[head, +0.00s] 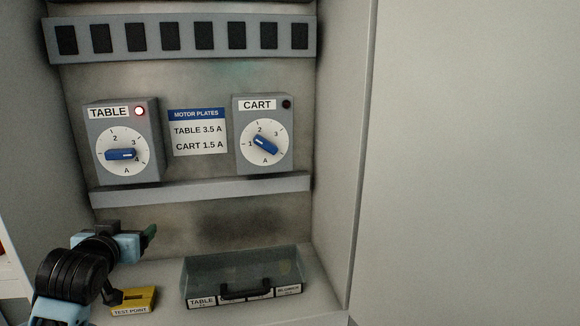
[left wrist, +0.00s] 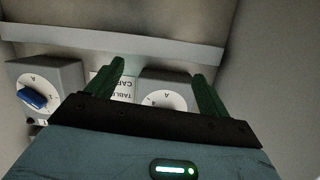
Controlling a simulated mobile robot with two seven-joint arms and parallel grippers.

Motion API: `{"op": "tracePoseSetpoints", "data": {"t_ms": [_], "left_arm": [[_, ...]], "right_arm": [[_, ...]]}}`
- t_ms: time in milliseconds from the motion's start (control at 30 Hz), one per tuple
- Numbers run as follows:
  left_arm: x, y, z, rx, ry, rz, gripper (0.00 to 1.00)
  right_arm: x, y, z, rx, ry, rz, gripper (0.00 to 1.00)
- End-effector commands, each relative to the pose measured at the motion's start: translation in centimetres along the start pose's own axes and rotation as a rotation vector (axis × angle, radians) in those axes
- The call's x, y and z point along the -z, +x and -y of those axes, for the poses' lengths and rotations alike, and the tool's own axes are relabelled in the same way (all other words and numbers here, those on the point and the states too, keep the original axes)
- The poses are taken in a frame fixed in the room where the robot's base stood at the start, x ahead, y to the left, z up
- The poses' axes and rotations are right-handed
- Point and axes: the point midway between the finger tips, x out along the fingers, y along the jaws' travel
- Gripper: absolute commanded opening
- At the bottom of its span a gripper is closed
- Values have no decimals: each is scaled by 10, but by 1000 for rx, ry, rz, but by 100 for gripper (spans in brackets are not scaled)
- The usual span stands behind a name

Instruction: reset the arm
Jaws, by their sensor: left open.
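My left gripper (head: 150,236) is in front of the lower left of the cabinet, above the shelf and apart from the dials. In the left wrist view the green fingers (left wrist: 160,75) are spread and empty. The CART box (head: 263,183) has a dark lamp (head: 286,104) and a blue knob (head: 265,146) slanting down to the right. The left wrist view sees the boxes upside down. My right gripper is out of view.
A yellow test point block (head: 146,297) and a clear-lidded tray (head: 243,265) with a black handle stand on the cabinet floor. A grey ledge (head: 202,190) runs below the dials. A motor plates card (head: 199,131) hangs between them. Cabinet walls stand at both sides.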

Motion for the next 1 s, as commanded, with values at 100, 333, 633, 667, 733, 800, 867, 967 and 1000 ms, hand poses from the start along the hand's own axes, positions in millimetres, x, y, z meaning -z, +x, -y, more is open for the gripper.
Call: {"op": "tracePoseSetpoints", "data": {"t_ms": [100,333,633,667,733,800,867,967,1000], "left_arm": [[-81,-15,-21,-38,43,150,80],[-212,-71,-50,-109,112,422,80],[-344,-188,-71,-208,174,770,80],[-353,-200,-72,-217,179,801,80],[-371,-226,-74,-235,186,866,80],[-385,-250,-75,-252,193,923,80],[-395,-269,-76,-265,197,966,80],[-408,-298,-77,-285,202,1033,80],[-413,-309,-77,-292,204,1058,80]], "right_arm": [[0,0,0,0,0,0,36],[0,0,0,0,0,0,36],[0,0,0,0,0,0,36],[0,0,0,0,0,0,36],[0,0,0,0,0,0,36],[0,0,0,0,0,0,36],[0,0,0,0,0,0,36],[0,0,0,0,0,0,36],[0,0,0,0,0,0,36]]}}
